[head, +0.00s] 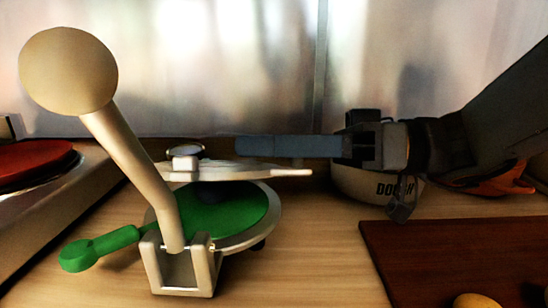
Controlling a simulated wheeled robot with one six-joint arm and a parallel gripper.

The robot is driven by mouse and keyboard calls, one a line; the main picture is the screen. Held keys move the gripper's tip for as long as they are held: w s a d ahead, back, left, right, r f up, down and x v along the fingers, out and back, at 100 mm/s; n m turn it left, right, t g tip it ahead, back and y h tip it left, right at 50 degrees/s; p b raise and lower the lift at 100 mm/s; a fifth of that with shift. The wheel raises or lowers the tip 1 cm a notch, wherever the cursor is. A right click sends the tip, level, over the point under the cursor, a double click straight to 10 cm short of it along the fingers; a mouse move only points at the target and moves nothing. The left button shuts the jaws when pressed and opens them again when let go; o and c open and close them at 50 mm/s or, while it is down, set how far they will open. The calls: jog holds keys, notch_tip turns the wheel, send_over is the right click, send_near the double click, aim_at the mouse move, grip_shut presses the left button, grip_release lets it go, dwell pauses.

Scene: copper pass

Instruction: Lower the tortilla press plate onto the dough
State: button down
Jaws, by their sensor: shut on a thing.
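The tortilla press stands in the middle of the counter. Its pale upper plate (235,173) hangs nearly level, a small gap above the green round surface (240,208) on the lower plate. A thick lever (130,155) with a big ball knob (68,71) rises from the front bracket, leaning left. A dark lump (200,213) shows partly behind the lever; I cannot tell whether it is dough or shadow. My gripper (240,148) reaches in from the right, its fingers along the upper plate's far side. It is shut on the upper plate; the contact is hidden.
A white bowl marked "DOUGH" (350,185) stands behind, under my gripper. A dark brown board (440,250) with a yellow thing (476,300) lies front right. A red disc (35,165) sits on a metal unit at left. A green handle (112,241) sticks out front left.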

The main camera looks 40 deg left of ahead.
jog(key=shift+s+d+f+n+b, duration=0.15)
jog(key=shift+f+n+b, duration=0.2)
jog(key=shift+b, duration=0.3)
jog(key=shift+s+d+f+n+b, duration=0.15)
jog(key=shift+f+n+b, duration=0.15)
jog(key=shift+b, duration=0.35)
jog(key=c, duration=1.4)
grip_release()
jog(key=shift+c, duration=0.2)
jog(key=v, duration=0.8)
jog(key=shift+s+a, duration=0.1)
